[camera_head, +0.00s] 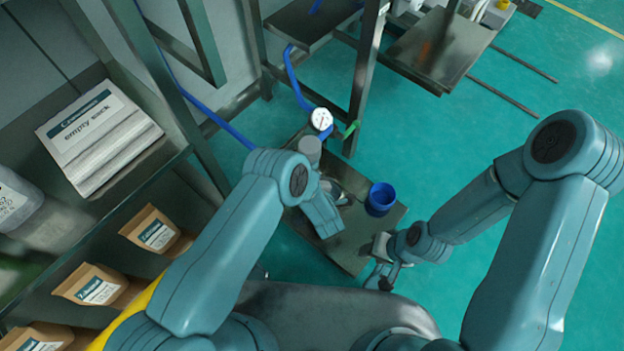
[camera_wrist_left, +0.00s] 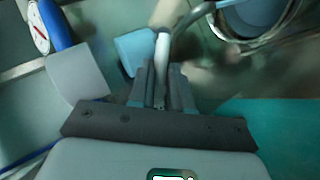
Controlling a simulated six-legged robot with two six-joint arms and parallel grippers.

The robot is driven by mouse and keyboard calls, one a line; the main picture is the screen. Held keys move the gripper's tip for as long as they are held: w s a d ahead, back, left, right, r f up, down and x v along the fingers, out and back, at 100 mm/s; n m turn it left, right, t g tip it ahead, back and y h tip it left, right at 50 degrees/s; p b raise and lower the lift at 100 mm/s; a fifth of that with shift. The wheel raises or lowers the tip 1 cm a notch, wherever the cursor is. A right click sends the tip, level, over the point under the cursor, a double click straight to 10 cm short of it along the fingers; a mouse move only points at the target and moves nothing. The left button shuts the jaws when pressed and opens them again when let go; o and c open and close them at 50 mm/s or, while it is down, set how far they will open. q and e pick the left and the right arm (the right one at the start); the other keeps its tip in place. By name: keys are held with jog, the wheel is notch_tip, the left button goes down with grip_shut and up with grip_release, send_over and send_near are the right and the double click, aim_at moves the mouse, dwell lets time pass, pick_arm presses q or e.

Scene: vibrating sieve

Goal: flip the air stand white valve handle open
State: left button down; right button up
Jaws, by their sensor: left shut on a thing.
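The white valve handle (camera_wrist_left: 163,48) shows in the left wrist view as a short white bar beside a curved grey pipe. My left gripper (camera_wrist_left: 161,86) is shut on its lower end. In the head view my left gripper (camera_head: 343,196) is low over the metal stand, mostly behind my own arm, and the handle cannot be made out there. A white round gauge (camera_head: 321,119) with a blue hose stands behind; it also shows at the upper left of the left wrist view (camera_wrist_left: 39,28). My right gripper (camera_head: 381,277) is near the stand's front corner, its fingers unclear.
A blue cup (camera_head: 381,197) stands on the stand plate (camera_head: 352,256), right of my left gripper. A grey cylinder (camera_head: 310,149) is below the gauge. Shelves with paper bags (camera_head: 150,234) and a stack of empty sacks (camera_head: 98,135) are at left. Green floor is clear at right.

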pick_arm(q)
jog(key=shift+w+a+r, duration=0.25)
jog(key=shift+w, duration=0.1)
jog(key=c, duration=1.1)
grip_release()
jog(key=shift+d, duration=0.2)
jog(key=shift+s+r, duration=0.1)
